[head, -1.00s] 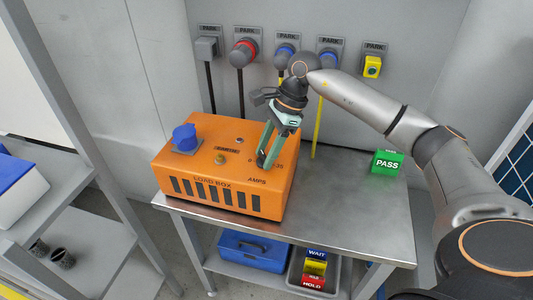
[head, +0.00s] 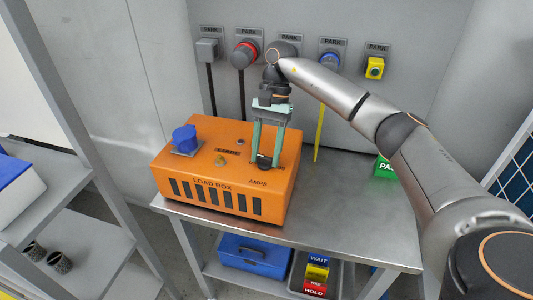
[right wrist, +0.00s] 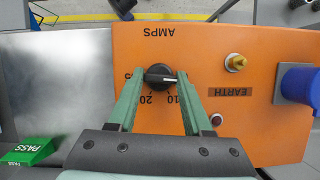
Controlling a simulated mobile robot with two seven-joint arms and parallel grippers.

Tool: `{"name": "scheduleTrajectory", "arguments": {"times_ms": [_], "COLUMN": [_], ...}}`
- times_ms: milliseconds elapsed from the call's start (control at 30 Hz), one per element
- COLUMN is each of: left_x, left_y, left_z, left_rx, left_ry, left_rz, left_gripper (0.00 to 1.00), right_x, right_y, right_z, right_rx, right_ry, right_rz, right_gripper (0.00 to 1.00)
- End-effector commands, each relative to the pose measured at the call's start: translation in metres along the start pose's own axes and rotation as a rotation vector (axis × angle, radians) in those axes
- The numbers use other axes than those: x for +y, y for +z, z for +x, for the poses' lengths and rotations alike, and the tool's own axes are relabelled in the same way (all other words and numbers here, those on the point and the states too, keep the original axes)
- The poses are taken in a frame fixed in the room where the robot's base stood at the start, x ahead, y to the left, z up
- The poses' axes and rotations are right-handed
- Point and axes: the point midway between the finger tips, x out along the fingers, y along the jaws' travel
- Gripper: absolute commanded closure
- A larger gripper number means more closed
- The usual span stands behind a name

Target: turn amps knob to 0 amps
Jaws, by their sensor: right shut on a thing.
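The orange load box (head: 190,190) sits on the metal table, with its AMPS label (head: 258,182) near the right end. My right gripper (head: 265,163) reaches down from above to the top of the box beside that label. In the right wrist view the black amps knob (right wrist: 160,77) lies between the fingertips of my right gripper (right wrist: 159,76), which are shut on it. A white line crosses the knob, about level in that view. The markings 20 and 10 show on the wrist side of the knob; other numbers are partly hidden by the fingers. My left gripper is not in view.
A blue socket (head: 185,138) and a yellow earth post (head: 220,161) stand on the box. The green PASS block (head: 384,167) is at the table's right. Parked plugs with hanging cables line the wall behind. Bare tabletop (head: 345,205) lies right of the box.

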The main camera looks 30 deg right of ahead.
Motion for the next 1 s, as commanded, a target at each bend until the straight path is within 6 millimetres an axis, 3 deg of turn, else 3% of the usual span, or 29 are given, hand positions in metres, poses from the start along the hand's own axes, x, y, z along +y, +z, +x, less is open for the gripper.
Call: {"name": "scheduleTrajectory", "arguments": {"times_ms": [767, 800, 1000], "left_x": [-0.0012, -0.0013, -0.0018], "left_y": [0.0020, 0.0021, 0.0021], "left_z": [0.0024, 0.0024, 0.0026], "left_rx": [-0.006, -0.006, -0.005], "left_ry": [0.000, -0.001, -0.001], "left_rz": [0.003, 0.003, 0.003], "left_gripper": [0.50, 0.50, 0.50], "right_x": [-0.0010, -0.0010, -0.0009], "right_y": [-0.0001, -0.0001, -0.0001], "right_z": [-0.0010, -0.0010, -0.0005], "right_rx": [0.003, 0.003, 0.002], "right_ry": [0.038, 0.038, 0.039], "right_rz": [-0.099, -0.099, -0.097], "right_gripper": [1.00, 0.48, 0.25]}}
